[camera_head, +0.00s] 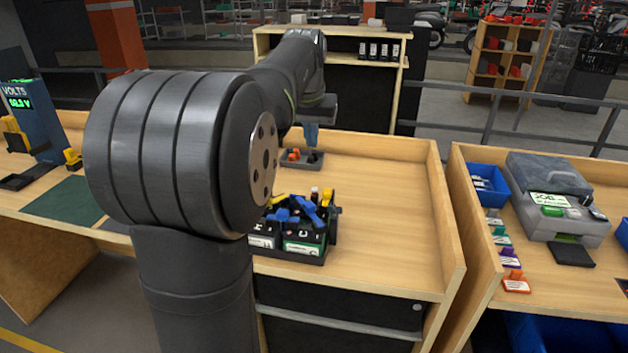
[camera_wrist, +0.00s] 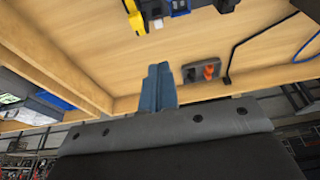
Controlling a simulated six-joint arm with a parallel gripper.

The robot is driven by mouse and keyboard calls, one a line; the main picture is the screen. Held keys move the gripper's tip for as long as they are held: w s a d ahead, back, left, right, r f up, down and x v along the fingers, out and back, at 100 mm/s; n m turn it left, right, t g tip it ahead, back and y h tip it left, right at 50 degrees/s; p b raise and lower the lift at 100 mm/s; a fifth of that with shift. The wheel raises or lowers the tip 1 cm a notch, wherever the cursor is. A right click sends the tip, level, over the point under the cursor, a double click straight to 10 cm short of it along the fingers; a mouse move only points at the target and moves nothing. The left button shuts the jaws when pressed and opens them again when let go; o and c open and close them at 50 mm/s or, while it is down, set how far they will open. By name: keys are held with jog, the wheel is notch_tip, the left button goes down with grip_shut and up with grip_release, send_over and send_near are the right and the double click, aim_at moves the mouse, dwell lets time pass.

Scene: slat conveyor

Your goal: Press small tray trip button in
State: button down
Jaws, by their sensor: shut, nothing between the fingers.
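A small grey tray (camera_head: 288,162) lies on the wooden bench, with an orange piece (camera_head: 294,153) on its left and a dark piece on its right. It also shows in the wrist view (camera_wrist: 217,76), right of my fingers, with the orange piece (camera_wrist: 209,72) and a dark piece beside it. Which part is the trip button I cannot tell. My gripper (camera_head: 312,140) has blue fingers, shut and empty, just above the tray's right part in the head view. In the wrist view the fingertips (camera_wrist: 159,68) are apart from the tray.
A crowded black battery tray (camera_head: 300,255) with blue clamps sits nearer on the bench. Wooden side walls (camera_head: 440,205) edge the bench. Its right side is clear. A dark cable (camera_wrist: 232,57) lies near the small tray. My arm hides much of the left.

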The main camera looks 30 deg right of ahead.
aim_at(314, 190)
jog(key=x, duration=1.3)
jog(key=shift+s+a+f, duration=0.3)
jog(key=shift+a, duration=0.05)
jog(key=shift+f, duration=0.3)
jog(key=shift+f, duration=0.1)
jog(key=shift+s+a+f, duration=0.15)
jog(key=shift+f, duration=1.2)
jog(key=shift+r, duration=0.4)
jog(key=w+d+v, duration=0.1)
jog(key=v, duration=1.3)
jog(key=shift+r, duration=0.45)
